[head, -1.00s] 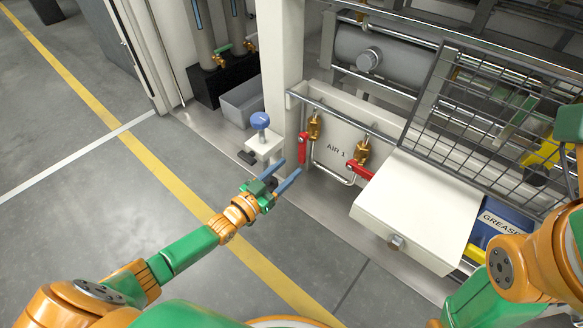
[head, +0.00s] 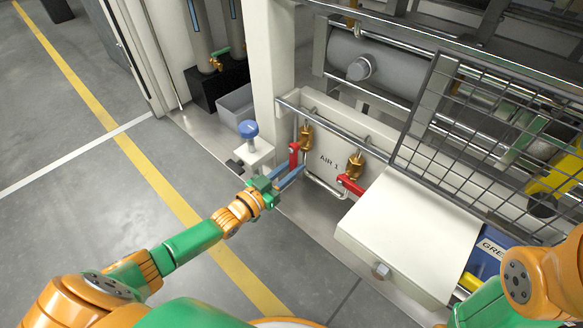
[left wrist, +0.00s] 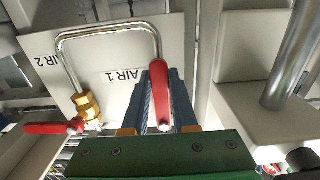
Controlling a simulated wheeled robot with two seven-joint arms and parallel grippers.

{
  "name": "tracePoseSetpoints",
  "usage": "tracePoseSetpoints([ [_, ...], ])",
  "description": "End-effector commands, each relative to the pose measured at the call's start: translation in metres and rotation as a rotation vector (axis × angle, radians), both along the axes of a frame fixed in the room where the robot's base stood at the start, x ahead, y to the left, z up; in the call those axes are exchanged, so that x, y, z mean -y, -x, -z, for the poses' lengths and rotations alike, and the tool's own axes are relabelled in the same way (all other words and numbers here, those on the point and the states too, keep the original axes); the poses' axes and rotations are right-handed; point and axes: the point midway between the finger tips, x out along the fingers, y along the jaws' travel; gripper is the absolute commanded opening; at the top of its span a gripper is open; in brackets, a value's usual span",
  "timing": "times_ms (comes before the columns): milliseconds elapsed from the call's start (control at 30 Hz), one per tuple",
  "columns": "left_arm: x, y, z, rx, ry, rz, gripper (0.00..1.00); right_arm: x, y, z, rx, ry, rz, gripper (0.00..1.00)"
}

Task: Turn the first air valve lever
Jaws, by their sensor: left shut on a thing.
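The first air valve is a brass valve (head: 306,138) with a red lever (head: 293,154) that hangs down, left of the AIR 1 label (head: 329,161). My left gripper (head: 291,170) is shut on this lever. In the left wrist view the red lever (left wrist: 163,92) lies between the blue-grey fingers, its end towards the camera. The second brass valve (head: 355,166) has its red lever (head: 349,185) standing out sideways; this lever also shows in the left wrist view (left wrist: 48,128). My right gripper is out of view; only parts of the right arm show.
A blue knob (head: 248,129) on a white block stands just left of the left gripper. A white box cover (head: 408,235) juts out at the right, below a wire mesh guard (head: 492,140). A bent metal pipe (left wrist: 105,30) runs between the valves. Floor at left is clear.

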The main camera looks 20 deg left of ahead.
Motion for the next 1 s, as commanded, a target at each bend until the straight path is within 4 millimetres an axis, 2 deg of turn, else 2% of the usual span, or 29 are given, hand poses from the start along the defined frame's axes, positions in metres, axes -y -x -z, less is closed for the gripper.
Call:
tracePoseSetpoints([
  [67,0.004,0.002,-0.002,-0.015,0.041,0.001,0.0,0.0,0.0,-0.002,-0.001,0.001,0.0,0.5],
  [100,0.007,0.003,-0.002,-0.028,0.079,0.002,0.33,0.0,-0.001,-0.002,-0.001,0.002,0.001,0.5],
  [200,0.006,0.003,-0.001,-0.026,0.074,0.001,0.59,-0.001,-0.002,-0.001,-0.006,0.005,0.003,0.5],
  [567,0.006,0.003,-0.001,-0.026,0.073,0.001,0.6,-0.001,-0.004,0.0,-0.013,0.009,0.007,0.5],
  [1000,0.0,0.019,-0.002,-0.026,0.073,0.0,0.6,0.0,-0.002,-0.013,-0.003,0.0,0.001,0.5],
])
